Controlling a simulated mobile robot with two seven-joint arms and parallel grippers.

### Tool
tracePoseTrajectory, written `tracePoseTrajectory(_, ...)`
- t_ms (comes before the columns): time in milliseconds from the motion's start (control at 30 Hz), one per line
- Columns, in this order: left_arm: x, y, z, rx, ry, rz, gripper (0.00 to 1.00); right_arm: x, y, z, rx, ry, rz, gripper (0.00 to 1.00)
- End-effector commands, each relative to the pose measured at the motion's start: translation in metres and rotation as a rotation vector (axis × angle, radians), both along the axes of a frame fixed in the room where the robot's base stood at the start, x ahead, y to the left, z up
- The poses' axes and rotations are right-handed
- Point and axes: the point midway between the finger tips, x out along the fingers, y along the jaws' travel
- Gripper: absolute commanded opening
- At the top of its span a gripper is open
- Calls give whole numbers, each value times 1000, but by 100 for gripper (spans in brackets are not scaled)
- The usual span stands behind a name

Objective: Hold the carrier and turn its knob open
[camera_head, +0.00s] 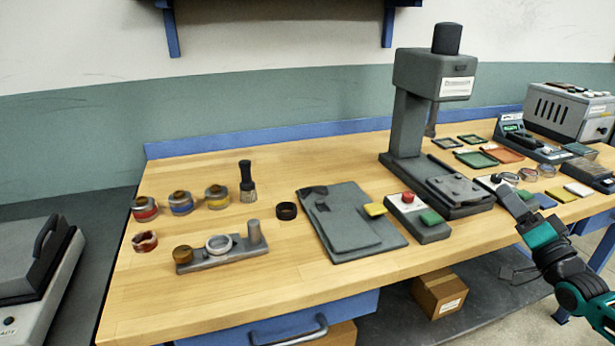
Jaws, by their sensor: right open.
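A grey bar-shaped block (207,263), which looks like the carrier, lies on the left part of the wooden bench. It bears a brass-coloured knob (182,254) at its left end, a pale ring (219,244) in the middle and an upright grey post (254,232) at its right end. I cannot tell whether the knob is open. My right gripper (508,196) is open at the bench's right front edge, far to the right of the block. Its fingertips are small and partly lost among dark items there. My left gripper is not in view.
Several banded jars (181,203), a brush (247,184) and a dark ring (286,211) stand near the block. A grey plate (350,222), a button box (417,218) and a tall press (406,120) fill the middle. The bench's front left (150,305) is clear.

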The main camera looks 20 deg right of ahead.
Motion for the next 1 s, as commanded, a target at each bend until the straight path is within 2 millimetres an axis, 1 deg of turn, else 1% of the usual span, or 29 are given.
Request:
tracePoseTrajectory(33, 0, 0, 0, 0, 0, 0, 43, 14, 16, 6, 4, -4, 28, 58)
tracePoseTrajectory(67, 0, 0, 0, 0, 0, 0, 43, 21, 26, 5, -2, 6, 42, 58)
tracePoseTrajectory(167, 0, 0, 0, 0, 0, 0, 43, 45, 68, 2, -43, 52, 92, 58)
tracePoseTrajectory(200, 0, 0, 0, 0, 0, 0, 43, 55, 88, 1, -70, 75, 111, 58)
tracePoseTrajectory(267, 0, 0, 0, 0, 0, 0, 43, 70, 118, 1, -115, 106, 138, 58)
tracePoseTrajectory(300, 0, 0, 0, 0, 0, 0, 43, 80, 138, 2, -149, 124, 153, 58)
tracePoseTrajectory(400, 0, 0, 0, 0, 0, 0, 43, 103, 183, 7, -236, 172, 177, 58)
tracePoseTrajectory(500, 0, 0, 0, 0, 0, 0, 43, 125, 219, 14, -317, 230, 181, 58)
tracePoseTrajectory(600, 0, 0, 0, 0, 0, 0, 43, 147, 244, 17, -387, 311, 180, 58)
tracePoseTrajectory(667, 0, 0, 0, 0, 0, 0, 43, 159, 257, 16, -424, 370, 184, 58)
tracePoseTrajectory(800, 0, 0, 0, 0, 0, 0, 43, 183, 284, 9, -506, 529, 229, 58)
tracePoseTrajectory(900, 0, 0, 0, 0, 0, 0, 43, 195, 306, 3, -573, 646, 295, 58)
tracePoseTrajectory(967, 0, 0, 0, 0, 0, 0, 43, 199, 321, 1, -619, 714, 348, 58)
tracePoseTrajectory(1000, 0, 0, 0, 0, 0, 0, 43, 201, 331, 1, -653, 758, 388, 58)
